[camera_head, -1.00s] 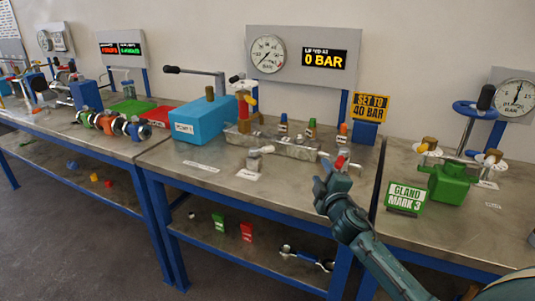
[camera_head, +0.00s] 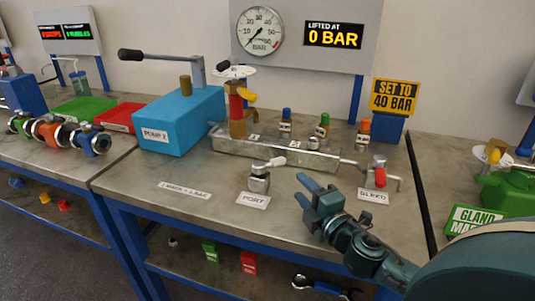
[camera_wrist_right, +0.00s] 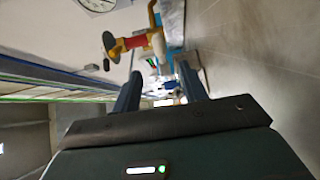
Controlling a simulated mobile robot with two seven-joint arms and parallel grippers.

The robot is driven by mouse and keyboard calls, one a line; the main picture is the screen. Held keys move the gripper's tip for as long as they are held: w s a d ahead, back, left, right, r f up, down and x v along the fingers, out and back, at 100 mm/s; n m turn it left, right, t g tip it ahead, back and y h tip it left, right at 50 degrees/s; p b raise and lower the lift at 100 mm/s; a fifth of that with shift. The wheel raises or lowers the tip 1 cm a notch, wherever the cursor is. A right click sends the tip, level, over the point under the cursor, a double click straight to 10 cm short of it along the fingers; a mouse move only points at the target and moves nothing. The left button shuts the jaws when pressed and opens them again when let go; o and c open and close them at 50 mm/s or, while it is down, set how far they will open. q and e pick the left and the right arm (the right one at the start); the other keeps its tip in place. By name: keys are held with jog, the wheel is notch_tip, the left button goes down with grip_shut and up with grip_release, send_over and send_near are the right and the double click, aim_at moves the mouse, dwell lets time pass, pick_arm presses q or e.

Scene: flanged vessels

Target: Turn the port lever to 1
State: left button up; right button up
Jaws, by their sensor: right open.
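The port lever (camera_head: 274,163) has a pale grip and sits on a small metal valve body (camera_head: 259,180) behind the PORT label (camera_head: 252,200). Its grip points right and slightly back in the head view. My right gripper (camera_head: 304,191) is open and empty, to the right of the port valve and apart from it, with its fingers pointing left. The wrist view shows its two fingers (camera_wrist_right: 160,82) spread with nothing clearly between them. I cannot make out the port lever there. My left gripper is out of view.
A red-handled bleed valve (camera_head: 378,177) stands right of the port valve. Behind are a metal manifold (camera_head: 275,154) with several coloured valves, a blue pump (camera_head: 183,122) and a gauge panel reading 0 BAR (camera_head: 333,35). The bench front (camera_head: 210,215) is mostly clear.

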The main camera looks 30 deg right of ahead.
aim_at(280, 165)
jog(key=shift+w+r, duration=0.15)
jog(key=shift+w, duration=0.35)
jog(key=w, duration=0.8)
jog(key=w+d+p, duration=0.1)
jog(key=w, duration=0.2)
jog(key=shift+w, duration=0.4)
grip_shut()
